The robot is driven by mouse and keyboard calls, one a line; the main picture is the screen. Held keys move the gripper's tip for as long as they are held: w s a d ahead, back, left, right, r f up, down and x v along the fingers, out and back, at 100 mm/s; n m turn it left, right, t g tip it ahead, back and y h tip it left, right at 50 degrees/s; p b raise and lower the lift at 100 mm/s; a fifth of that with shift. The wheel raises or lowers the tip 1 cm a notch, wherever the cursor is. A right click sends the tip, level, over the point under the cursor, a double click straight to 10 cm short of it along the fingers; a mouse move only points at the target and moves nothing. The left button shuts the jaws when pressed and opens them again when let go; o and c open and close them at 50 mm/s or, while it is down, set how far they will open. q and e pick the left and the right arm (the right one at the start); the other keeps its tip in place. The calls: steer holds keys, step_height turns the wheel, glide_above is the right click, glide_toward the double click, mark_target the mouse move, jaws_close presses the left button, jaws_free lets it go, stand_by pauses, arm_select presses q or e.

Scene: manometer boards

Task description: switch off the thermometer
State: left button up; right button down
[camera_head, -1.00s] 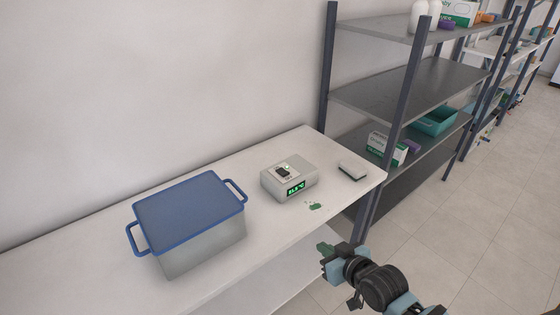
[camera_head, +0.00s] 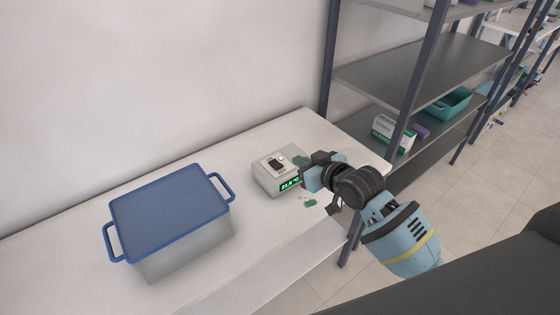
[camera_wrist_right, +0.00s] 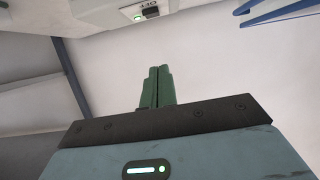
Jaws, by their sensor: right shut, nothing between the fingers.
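The thermometer (camera_head: 276,175) is a small light-grey box on the white table, with a lit green digital display on its front. On its top are a dark switch (camera_head: 275,163) and a small green light. My right gripper (camera_head: 301,160) is shut and empty, its green fingertips at the right edge of the thermometer's top; I cannot tell whether they touch it. In the right wrist view the green fingers (camera_wrist_right: 158,87) are together, and the thermometer's switch (camera_wrist_right: 151,12) with "OFF" lettering shows at the top edge. My left gripper is out of view.
A grey box with a blue lid (camera_head: 170,212) and handles stands on the white table (camera_head: 70,262) to the left. A dark metal shelf rack (camera_head: 415,75) stands at the right, holding a teal bin (camera_head: 450,103) and cartons. A green patch (camera_head: 311,203) lies in front of the thermometer.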

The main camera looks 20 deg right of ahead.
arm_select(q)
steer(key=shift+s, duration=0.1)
arm_select(e)
steer(key=shift+s, duration=0.1)
steer(key=shift+a, duration=0.1)
glide_above(281, 173)
steer(key=f, duration=0.3)
steer(key=shift+w+f+b, duration=0.25)
steer(key=shift+f+b, duration=0.15)
step_height(281, 173, down, 2)
steer(key=shift+s+f, duration=0.1)
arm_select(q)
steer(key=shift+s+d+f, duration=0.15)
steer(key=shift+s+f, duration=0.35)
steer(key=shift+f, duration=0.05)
arm_select(e)
steer(key=shift+s+f, duration=0.1)
steer(key=shift+f, duration=0.7)
